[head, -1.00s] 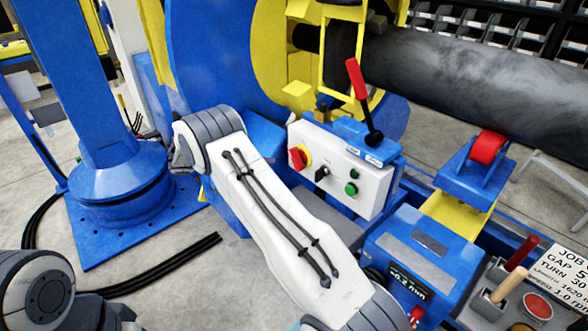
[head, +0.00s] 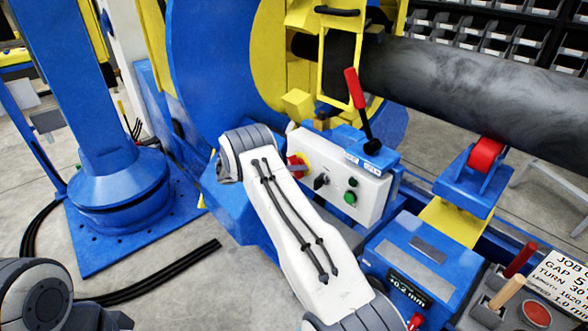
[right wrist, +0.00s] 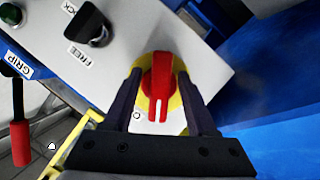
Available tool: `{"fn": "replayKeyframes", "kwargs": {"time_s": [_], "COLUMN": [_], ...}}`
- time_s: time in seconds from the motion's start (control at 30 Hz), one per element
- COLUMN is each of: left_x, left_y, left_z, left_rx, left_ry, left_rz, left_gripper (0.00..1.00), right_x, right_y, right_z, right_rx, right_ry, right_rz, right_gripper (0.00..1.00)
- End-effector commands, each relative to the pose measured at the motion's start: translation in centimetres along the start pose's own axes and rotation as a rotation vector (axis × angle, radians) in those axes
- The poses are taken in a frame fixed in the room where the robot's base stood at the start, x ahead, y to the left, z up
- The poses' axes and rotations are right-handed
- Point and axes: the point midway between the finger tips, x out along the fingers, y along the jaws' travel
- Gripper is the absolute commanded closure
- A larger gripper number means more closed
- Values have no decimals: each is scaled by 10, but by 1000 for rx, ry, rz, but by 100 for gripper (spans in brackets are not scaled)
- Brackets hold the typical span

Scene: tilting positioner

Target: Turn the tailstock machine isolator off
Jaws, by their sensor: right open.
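The isolator, a red rotary handle on a yellow round plate (right wrist: 161,84), sits on the white control panel. In the head view the red handle (head: 297,167) is partly hidden by my right arm. My right gripper (right wrist: 159,76) is open, with one dark finger on each side of the red handle. Strips of yellow plate show between handle and fingers; I cannot tell how far the fingertips are from the panel. The handle has white marks at its lower end in the right wrist view. My left gripper is not in view.
The white panel (head: 367,199) also carries a black selector (right wrist: 88,26) and a green button (head: 350,197). A red-handled lever (head: 356,90) rises above it. A blue box with a display (head: 418,262) stands in front; a grey pipe (head: 450,88) lies behind.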

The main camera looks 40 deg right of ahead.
Motion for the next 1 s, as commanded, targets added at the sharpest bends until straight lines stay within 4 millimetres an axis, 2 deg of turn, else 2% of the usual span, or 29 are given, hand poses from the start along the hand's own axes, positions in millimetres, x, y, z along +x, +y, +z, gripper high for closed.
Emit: {"fn": "replayKeyframes", "kwargs": {"time_s": [0.17,0.2,0.33,0.37,0.67,1.0], "left_x": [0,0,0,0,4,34], "left_y": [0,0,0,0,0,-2], "left_z": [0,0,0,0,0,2], "left_rx": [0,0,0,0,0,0], "left_ry": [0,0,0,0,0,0], "left_rz": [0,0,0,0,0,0], "left_gripper": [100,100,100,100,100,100], "right_x": [0,0,0,0,0,0], "right_y": [0,0,0,0,-2,-4], "right_z": [0,0,0,0,1,4], "right_rx": [0,0,0,-1,-18,-184], "right_ry": [0,0,0,0,0,0], "right_rz": [0,0,-1,-1,5,76], "right_gripper": [43,46,96,100,100,100]}}
